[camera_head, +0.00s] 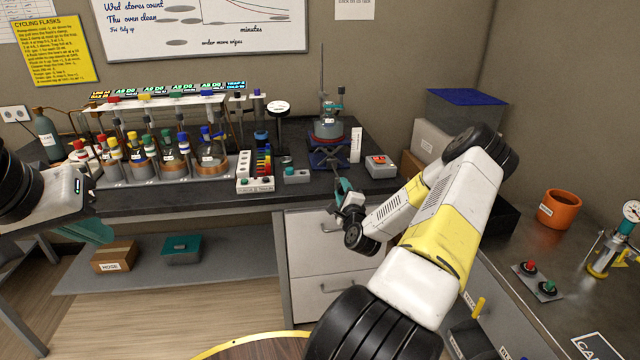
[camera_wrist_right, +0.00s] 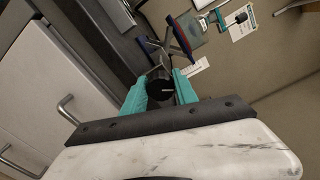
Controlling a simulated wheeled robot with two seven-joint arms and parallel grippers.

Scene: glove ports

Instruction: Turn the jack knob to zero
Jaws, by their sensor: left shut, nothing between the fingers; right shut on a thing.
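The lab jack (camera_head: 328,153), dark blue with a red part, stands on the black bench and carries a round vessel (camera_head: 327,127). My right gripper (camera_head: 342,187) is at the bench's front edge, just before the jack. In the right wrist view its teal fingers (camera_wrist_right: 161,88) are shut on the round black jack knob (camera_wrist_right: 160,86), which has a pale mark on its face. The jack (camera_wrist_right: 181,36) shows beyond the knob. In the head view the fingers hide the knob. My left gripper (camera_head: 92,232) is shut and empty, low at the left, away from the jack.
A white scale card (camera_head: 356,145) stands right of the jack, near a box with a red display (camera_head: 380,164). A small teal-button box (camera_head: 297,175) and the flask rack (camera_head: 165,170) are to the left. White drawers (camera_head: 325,235) lie below the bench.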

